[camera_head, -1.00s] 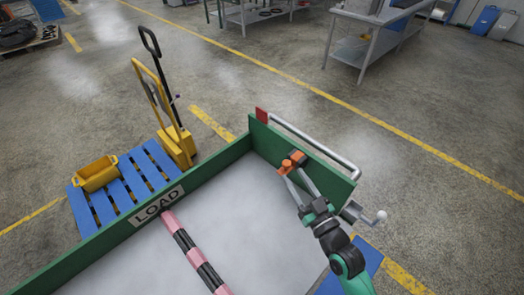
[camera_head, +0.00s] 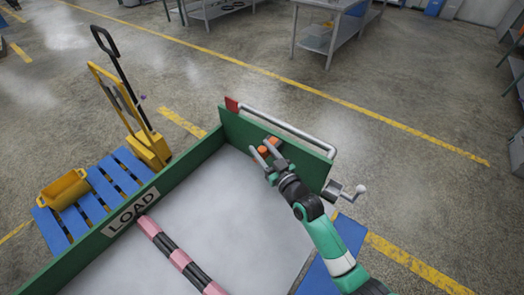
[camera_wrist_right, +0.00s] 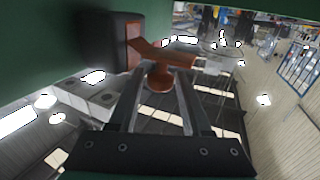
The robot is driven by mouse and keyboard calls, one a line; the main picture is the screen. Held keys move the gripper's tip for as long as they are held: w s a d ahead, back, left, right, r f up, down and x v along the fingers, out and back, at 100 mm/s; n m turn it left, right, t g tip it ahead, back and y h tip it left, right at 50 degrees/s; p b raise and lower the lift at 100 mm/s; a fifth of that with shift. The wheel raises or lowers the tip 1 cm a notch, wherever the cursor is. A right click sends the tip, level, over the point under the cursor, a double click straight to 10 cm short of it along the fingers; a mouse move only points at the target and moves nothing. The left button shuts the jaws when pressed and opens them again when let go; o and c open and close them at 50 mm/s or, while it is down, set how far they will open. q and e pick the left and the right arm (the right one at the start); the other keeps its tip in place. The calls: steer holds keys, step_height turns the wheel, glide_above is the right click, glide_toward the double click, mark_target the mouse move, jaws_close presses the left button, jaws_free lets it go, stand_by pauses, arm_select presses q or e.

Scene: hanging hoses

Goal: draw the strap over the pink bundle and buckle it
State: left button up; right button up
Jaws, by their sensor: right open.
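The pink bundle (camera_head: 178,257), banded pink and black, lies on the pale floor of the green-walled bin, its lower end cut off by the picture's edge. A small orange piece (camera_head: 266,151) sits by the inner face of the far green wall; I cannot tell whether it is the strap's end or its buckle. My right gripper (camera_head: 261,147) is open, its fingertips close to this piece. In the right wrist view the orange piece (camera_wrist_right: 160,72) shows just beyond the fingertips, beside a black block (camera_wrist_right: 106,42). No strap can be made out. My left gripper is out of view.
The green bin wall (camera_head: 185,173) with a LOAD label runs along the left. A blue pallet (camera_head: 110,180) and yellow pallet truck (camera_head: 148,150) stand outside. The bin floor right of the bundle is clear.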

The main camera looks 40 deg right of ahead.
jaws_close()
stand_by(1.5)
